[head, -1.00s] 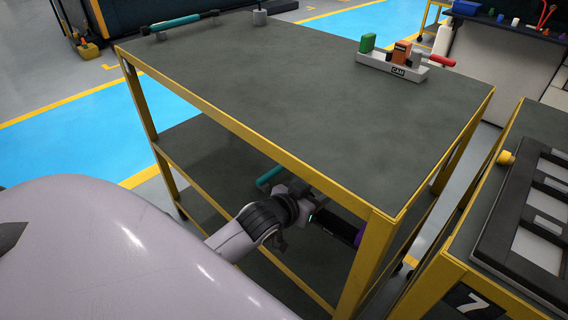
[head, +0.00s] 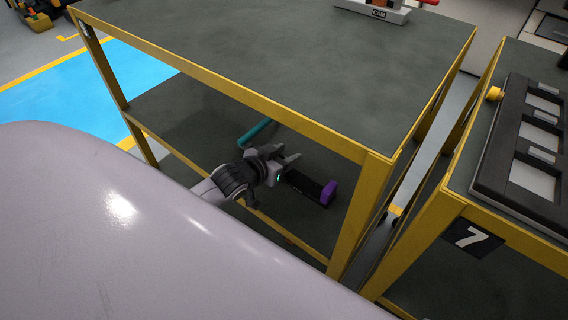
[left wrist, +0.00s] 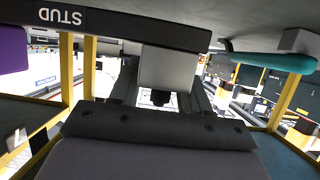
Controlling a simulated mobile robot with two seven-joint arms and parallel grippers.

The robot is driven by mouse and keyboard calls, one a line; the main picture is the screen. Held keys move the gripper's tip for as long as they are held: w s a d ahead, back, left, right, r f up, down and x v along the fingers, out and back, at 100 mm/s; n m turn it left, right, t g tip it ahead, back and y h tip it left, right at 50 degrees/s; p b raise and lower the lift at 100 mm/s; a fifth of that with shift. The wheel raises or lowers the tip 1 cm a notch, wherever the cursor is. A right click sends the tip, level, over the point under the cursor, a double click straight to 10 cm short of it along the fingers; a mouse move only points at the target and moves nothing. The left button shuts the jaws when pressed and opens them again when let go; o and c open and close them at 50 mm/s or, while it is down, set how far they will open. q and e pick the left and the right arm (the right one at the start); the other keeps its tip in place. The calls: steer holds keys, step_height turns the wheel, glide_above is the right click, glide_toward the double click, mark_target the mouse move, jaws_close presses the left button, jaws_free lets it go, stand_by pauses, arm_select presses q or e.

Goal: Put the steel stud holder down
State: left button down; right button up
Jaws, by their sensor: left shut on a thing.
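The steel stud holder (head: 308,187) is a black bar with a purple end, over the lower shelf (head: 190,120) of the yellow-framed table. In the left wrist view, its black bar with the "STUD" label (left wrist: 125,27) spans the top, and its purple end is at the left edge. My left gripper (head: 284,163) reaches in under the tabletop and is shut on the holder. A grey block (left wrist: 166,68) shows between its fingers in the wrist view. I cannot tell whether the holder touches the shelf. My right gripper is not in view.
A teal bar (head: 256,132) is beside the gripper at shelf level. The tabletop (head: 270,60) and its yellow front rail (head: 230,117) are above my wrist. A yellow leg (head: 362,215) stands right of the holder. Another table with a black tray (head: 482,170) is at right.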

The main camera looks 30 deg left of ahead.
arm_select(q)
step_height(320, 180, down, 2)
steer(key=shift+f+b, duration=0.25)
steer(key=shift+b, duration=0.3)
steer(key=shift+f, duration=0.25)
steer(key=shift+r, duration=0.1)
steer(key=c, duration=0.5)
jaws_free()
steer(key=shift+f, duration=0.25)
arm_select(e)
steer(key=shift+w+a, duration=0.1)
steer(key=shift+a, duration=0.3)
arm_select(q)
steer(key=shift+r, duration=0.15)
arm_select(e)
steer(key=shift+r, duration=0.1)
